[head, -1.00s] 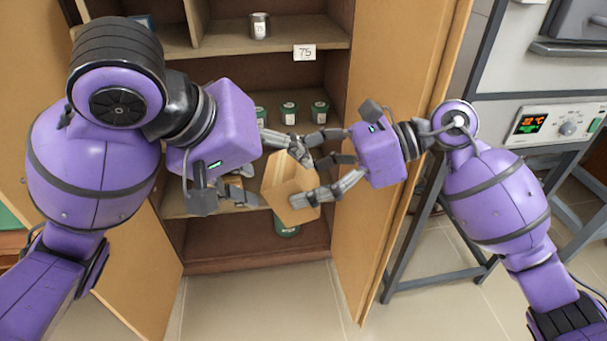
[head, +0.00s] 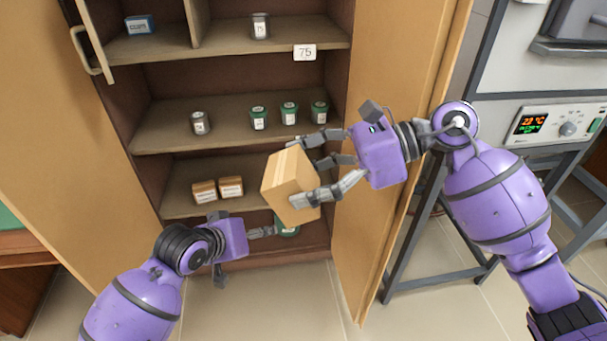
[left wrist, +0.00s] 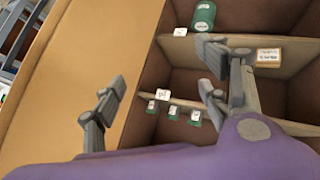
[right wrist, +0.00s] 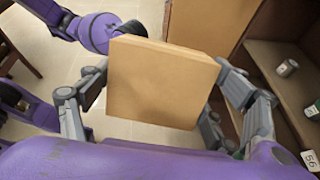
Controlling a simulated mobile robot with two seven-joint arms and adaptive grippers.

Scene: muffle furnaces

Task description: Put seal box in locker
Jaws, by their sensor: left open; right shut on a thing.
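The seal box, a tan cardboard box (head: 288,185) with a lighter tape strip, is in my right gripper (head: 328,168), held in front of the open locker (head: 240,58). The box also fills the middle of the right wrist view (right wrist: 162,82), between the fingers. My right gripper is shut on it. My left gripper (head: 268,231) is low, below and left of the box, and apart from it. In the left wrist view its fingers (left wrist: 165,95) are spread and empty, facing the shelves.
The open right door (head: 385,90) stands beside my right arm. A furnace with a lit display (head: 540,125) is at the right.

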